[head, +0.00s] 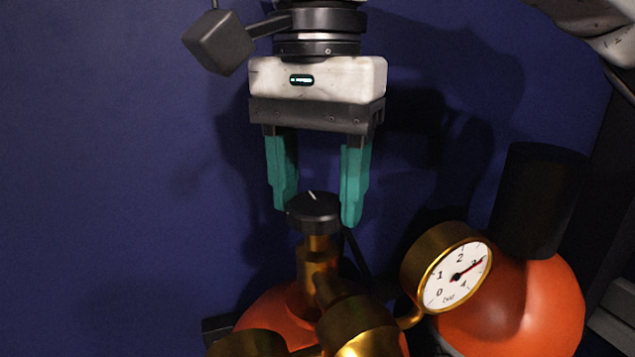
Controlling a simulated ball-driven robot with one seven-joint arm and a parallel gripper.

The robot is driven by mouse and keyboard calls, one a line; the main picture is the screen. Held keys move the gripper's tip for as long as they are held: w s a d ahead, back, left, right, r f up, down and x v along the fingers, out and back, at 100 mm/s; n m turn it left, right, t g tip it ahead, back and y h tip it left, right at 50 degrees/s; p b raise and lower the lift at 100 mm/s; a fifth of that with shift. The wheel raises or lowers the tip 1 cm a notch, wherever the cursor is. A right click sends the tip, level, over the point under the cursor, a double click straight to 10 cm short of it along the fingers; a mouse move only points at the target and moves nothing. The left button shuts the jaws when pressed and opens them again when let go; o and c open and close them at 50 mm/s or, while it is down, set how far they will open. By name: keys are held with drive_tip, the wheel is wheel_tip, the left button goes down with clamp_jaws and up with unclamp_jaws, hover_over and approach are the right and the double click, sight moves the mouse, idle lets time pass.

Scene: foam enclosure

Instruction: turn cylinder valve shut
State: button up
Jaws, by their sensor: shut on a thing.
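The valve knob (314,213) is a black ribbed cap with a white mark on its top. It sits on a brass valve stem (317,262) above an orange cylinder (268,312). My gripper (316,205) points straight down over the knob. Its two teal fingers are closed on the knob's left and right sides. The white mark on the knob points up and slightly left. The lower part of the cylinder is hidden behind brass fittings and the picture's bottom edge.
A brass pressure gauge (457,276) stands right of the valve, its red needle near 3. A second orange cylinder (525,300) with a black cap (537,200) stands further right. A dark blue wall (110,180) lies behind. The left side looks clear.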

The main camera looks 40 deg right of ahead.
sight(317, 202)
idle(0.5)
drive_tip(key=o, duration=1.1)
drive_tip(key=shift+c, duration=0.2)
wheel_tip(317, 202, up, 11)
drive_tip(key=shift+f, duration=0.15)
